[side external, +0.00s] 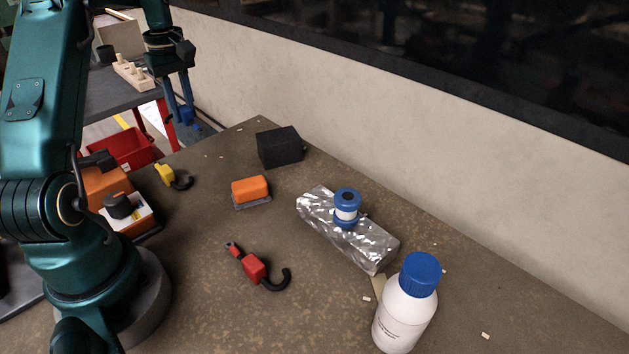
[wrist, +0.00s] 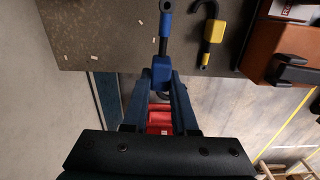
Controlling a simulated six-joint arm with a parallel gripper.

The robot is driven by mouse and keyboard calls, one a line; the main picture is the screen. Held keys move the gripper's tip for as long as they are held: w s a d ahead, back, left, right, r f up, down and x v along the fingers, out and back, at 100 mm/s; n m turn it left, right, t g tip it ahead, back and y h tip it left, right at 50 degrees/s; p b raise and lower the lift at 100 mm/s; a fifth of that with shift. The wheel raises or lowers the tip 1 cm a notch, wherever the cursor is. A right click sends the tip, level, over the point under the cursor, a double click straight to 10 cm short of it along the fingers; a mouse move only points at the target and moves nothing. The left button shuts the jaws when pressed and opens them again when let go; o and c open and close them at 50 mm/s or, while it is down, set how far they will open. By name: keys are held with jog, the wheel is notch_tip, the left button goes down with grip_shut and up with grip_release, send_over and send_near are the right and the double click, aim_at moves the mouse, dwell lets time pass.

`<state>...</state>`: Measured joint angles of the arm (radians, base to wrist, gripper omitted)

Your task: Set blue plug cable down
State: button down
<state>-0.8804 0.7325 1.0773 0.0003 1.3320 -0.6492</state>
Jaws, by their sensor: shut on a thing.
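The blue plug cable (wrist: 161,70) is between the fingers of my gripper (wrist: 161,84) in the wrist view. Its blue body sits at the fingertips, and a short black cable leads to a blue end piece that reaches over the table (wrist: 110,30). In the side view my gripper (side external: 186,108) is at the far end, past the table's edge, with the blue plug cable (side external: 187,117) small and low between its fingers. My gripper is shut on it. The part of the cable behind the plug body is mostly hidden by the fingers.
A yellow plug cable (side external: 167,174) and a red one (side external: 255,268) lie on the table. A black block (side external: 280,148), orange block (side external: 250,189), foil-wrapped block (side external: 330,232) and white bottle (side external: 402,315) stand there. A red bin (side external: 128,148) is beyond the edge.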

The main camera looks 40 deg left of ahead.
aim_at(190, 155)
jog(key=f, duration=0.1)
jog(key=s+f, duration=0.1)
jog(key=a+f, duration=0.1)
jog(key=f, duration=0.1)
jog(key=shift+s, duration=0.15)
jog(key=shift+f, duration=2.25)
jog(key=shift+f, duration=0.1)
jog(key=c, duration=0.7)
grip_release()
